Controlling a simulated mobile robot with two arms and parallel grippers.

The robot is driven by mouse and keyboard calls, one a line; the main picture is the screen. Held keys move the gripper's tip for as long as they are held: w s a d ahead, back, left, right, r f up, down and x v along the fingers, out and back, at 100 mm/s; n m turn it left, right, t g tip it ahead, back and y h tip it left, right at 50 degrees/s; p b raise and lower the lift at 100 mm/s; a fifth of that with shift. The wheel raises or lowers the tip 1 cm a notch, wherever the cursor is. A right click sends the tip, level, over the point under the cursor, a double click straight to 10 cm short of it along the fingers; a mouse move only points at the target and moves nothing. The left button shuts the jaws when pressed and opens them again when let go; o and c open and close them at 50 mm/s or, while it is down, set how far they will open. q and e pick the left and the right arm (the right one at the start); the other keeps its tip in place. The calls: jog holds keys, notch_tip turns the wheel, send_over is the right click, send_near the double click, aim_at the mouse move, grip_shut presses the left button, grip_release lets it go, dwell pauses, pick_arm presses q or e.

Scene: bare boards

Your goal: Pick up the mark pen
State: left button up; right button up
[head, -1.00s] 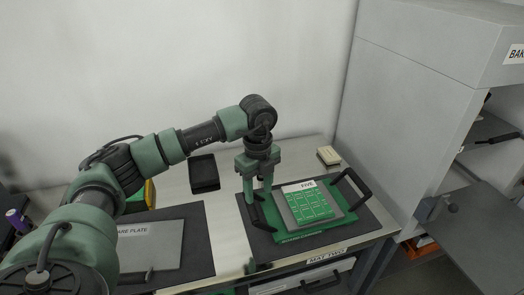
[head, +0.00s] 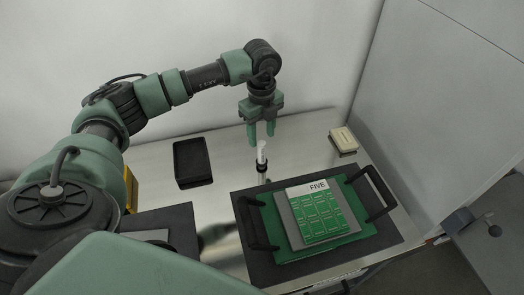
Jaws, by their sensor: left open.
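The mark pen (head: 262,155) appears as a thin white and black upright thing on the metal table, behind the green tray. Its lower part is dark, and I cannot tell whether it stands in a small holder. My left gripper (head: 262,137) is open and empty, pointing down, with its two green fingertips just above the pen's top in the picture. I cannot tell the exact gap. My right gripper is not in view.
A green tray (head: 352,237) with black handles holds a grey plate and a green card marked FIVE (head: 320,212); it sits on a dark mat (head: 386,243). A black open box (head: 192,162) lies left, a pale block (head: 343,140) right. A wall stands behind.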

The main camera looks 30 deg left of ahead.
aim_at(262, 143)
pick_arm(q)
notch_tip(262, 143, down, 4)
jog(key=shift+s+d+r+p, duration=0.1)
jog(key=shift+p, duration=0.6)
jog(key=shift+f, duration=0.55)
grip_shut()
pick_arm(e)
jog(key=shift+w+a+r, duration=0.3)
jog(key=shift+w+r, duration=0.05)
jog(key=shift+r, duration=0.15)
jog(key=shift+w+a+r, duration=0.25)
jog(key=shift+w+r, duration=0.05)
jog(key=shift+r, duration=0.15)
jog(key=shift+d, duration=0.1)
pick_arm(q)
jog(key=shift+r, duration=0.15)
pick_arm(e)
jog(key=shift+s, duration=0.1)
